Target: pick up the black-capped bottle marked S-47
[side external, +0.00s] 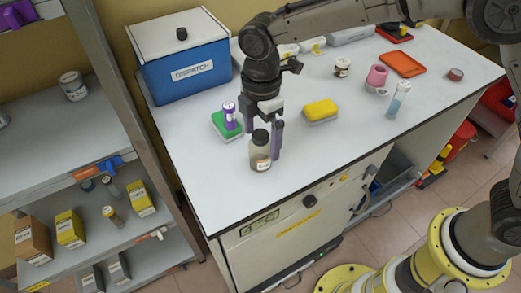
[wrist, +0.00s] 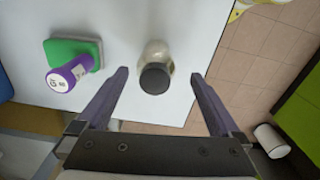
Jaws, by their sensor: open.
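A black-capped bottle (side external: 260,151) with a pale label stands upright on the white bench near its front edge. The writing on its label is too small to read. In the wrist view the black-capped bottle (wrist: 155,77) shows from above, just beyond and between the fingertips. My gripper (side external: 263,140) is open above the bench, its fingers pointing down at the bottle. In the wrist view my gripper (wrist: 159,74) has its two purple-grey fingers spread, with a gap on each side of the bottle. I cannot tell whether a finger touches it.
A purple-capped vial (side external: 230,115) stands on a green block (side external: 222,126) left of the bottle. A yellow sponge-like block (side external: 321,110) lies to the right. A blue DISPATCH box (side external: 185,70) stands behind. The bench's front edge (side external: 300,181) is close.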

